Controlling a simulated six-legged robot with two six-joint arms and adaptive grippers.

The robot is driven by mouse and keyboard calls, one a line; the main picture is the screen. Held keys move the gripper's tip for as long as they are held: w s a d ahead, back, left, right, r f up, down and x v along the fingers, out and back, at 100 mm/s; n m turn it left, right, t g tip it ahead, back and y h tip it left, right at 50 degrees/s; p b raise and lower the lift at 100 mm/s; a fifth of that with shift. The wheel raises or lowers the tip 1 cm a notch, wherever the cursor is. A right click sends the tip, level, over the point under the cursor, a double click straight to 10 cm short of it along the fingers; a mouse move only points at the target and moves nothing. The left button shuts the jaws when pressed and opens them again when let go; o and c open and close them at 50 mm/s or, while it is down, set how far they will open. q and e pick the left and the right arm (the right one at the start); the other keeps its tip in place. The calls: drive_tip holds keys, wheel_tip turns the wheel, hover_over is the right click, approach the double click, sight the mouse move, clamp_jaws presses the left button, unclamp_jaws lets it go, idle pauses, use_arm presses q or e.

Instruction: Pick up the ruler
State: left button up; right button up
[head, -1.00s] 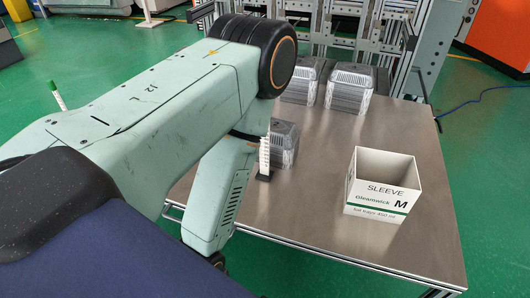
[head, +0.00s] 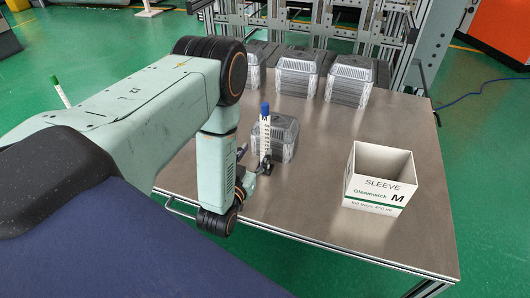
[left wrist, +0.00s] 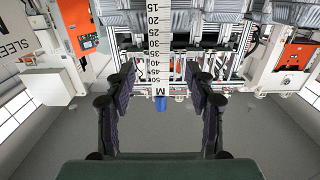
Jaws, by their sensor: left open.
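The ruler (head: 265,130) is a white upright strip with a blue top, standing on the metal table in front of a stack of clear-lidded foil trays. Its foot is partly hidden by my left gripper (head: 256,166), which is open, low and close beside it. In the left wrist view the ruler (left wrist: 159,45) shows its numbered scale and blue end, centred in the gap between the two spread fingers of my left gripper (left wrist: 160,82). I cannot tell whether either finger touches it. My right gripper is not in view.
The foil tray stack (head: 285,133) is close behind the ruler, with more stacks (head: 297,78) at the table's back. A white sleeve box (head: 380,198) stands open on the right. The bare metal tabletop (head: 320,160) between them is clear.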

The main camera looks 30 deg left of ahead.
sight(264, 134)
use_arm(q)
drive_tip(key=shift+t, duration=0.3)
drive_tip(key=x, duration=0.2)
drive_tip(key=b+x, duration=0.1)
drive_tip(key=x, duration=0.1)
drive_tip(key=r+b+x, duration=0.1)
drive_tip(key=x, duration=0.2)
drive_tip(key=shift+w, duration=0.1)
drive_tip(key=shift+w+a, duration=0.1)
drive_tip(key=shift+w, duration=0.4)
drive_tip(key=shift+c, duration=0.5)
clamp_jaws()
